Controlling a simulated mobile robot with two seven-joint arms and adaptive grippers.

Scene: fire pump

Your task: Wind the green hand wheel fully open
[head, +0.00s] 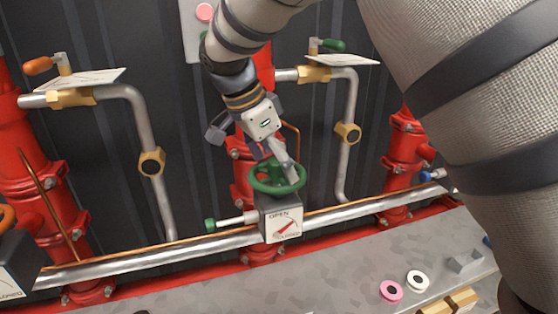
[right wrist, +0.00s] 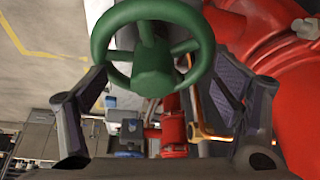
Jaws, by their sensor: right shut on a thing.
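The green hand wheel (head: 277,178) sits on top of a grey valve box (head: 282,218) on the middle red pipe. The box's white face reads OPEN at the top and CLOSED at the bottom, with a slanted red pointer between them; its exact reading is too small to tell. My right gripper (head: 278,160) comes down from above and is shut on the wheel. In the right wrist view the green wheel (right wrist: 152,62) fills the space between my two dark fingers. The finger contact is partly hidden. My left gripper is not in view.
An orange lever (head: 38,66) and a green lever (head: 332,45) stand on upper pipes. A horizontal steel pipe (head: 150,256) runs past the valve box. A pink ring (head: 391,291) and a white ring (head: 418,281) lie on the grey bench (head: 340,275).

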